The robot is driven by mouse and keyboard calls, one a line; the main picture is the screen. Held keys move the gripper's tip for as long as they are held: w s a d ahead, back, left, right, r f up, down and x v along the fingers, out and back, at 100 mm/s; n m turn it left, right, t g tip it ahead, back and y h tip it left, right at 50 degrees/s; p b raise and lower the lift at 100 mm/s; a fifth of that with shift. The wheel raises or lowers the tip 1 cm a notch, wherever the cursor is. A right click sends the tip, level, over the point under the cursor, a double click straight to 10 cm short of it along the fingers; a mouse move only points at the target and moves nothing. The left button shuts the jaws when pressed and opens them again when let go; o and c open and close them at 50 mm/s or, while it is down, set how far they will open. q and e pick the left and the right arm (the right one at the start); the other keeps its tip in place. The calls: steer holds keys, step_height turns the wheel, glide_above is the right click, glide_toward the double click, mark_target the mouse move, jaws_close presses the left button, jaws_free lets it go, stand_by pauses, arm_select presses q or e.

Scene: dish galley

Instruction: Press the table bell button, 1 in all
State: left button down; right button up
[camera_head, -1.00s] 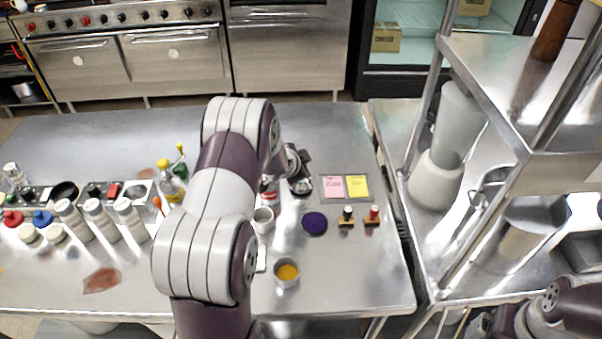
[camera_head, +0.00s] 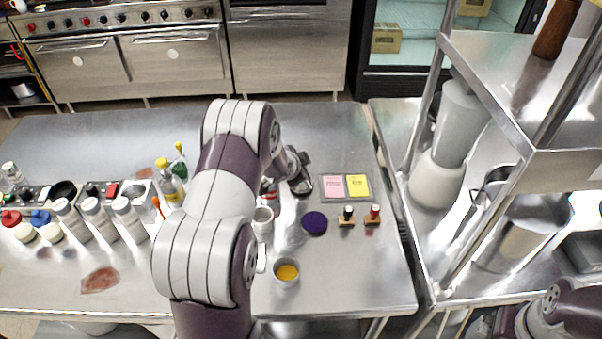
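My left arm reaches over the middle of the steel table. Its gripper (camera_head: 302,188) is a small dark shape low over the table, beside the pink and yellow pads. The arm and wrist hide most of the fingers, so I cannot tell whether it is open or shut. I cannot make out a table bell or its button; one may be hidden beneath or behind the gripper or arm. Part of my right arm shows at the lower right corner, with its gripper outside the picture.
Right of the gripper are a pink pad (camera_head: 333,187), a yellow pad (camera_head: 357,186), a purple disc (camera_head: 314,223) and two small wooden-based items (camera_head: 347,216). Nearer are a grey cup (camera_head: 263,222) and a bowl with yellow contents (camera_head: 287,273). Bottles (camera_head: 97,215) crowd the left. A steel shelf (camera_head: 500,90) stands right.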

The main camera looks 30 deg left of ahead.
arm_select(q)
steer(key=shift+f+b, duration=0.3)
steer(key=shift+f, duration=0.05)
steer(key=shift+r, duration=0.1)
stand_by(0.5)
steer(key=shift+r+p, duration=0.85)
steer(key=shift+p, duration=0.05)
step_height(320, 180, up, 5)
steer(key=p, duration=0.4)
steer(key=shift+r+p, duration=0.1)
steer(key=shift+p, duration=0.2)
